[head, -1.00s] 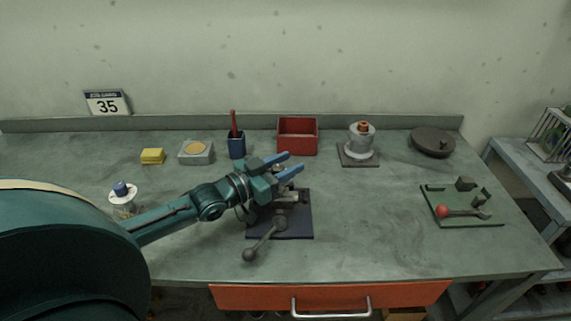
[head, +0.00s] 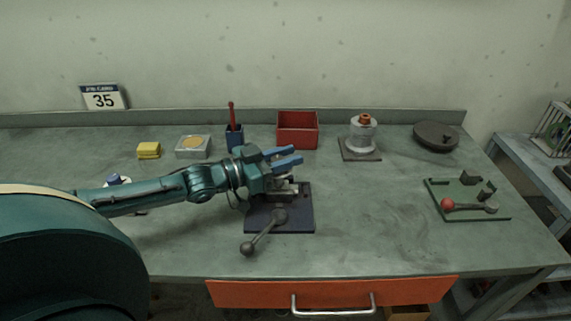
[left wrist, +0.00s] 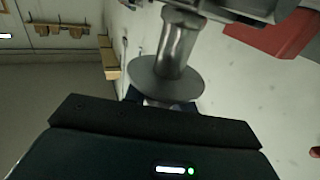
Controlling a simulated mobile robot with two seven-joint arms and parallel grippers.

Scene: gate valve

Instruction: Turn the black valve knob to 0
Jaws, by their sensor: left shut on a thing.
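A grey metal valve (head: 280,216) stands on a dark blue base plate (head: 298,222) near the middle of the bench. A lever with a dark round knob (head: 247,249) slopes from it toward the front left. My left gripper (head: 284,157) is over the back of the valve, its blue fingers pointing right. It is shut on a valve part that its own body mostly hides. In the left wrist view a grey metal stem with a round flange (left wrist: 165,80) is close in front. No 0 mark is readable. My right gripper is out of view.
A green fixture with a red-ended lever (head: 470,206) is at the right.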

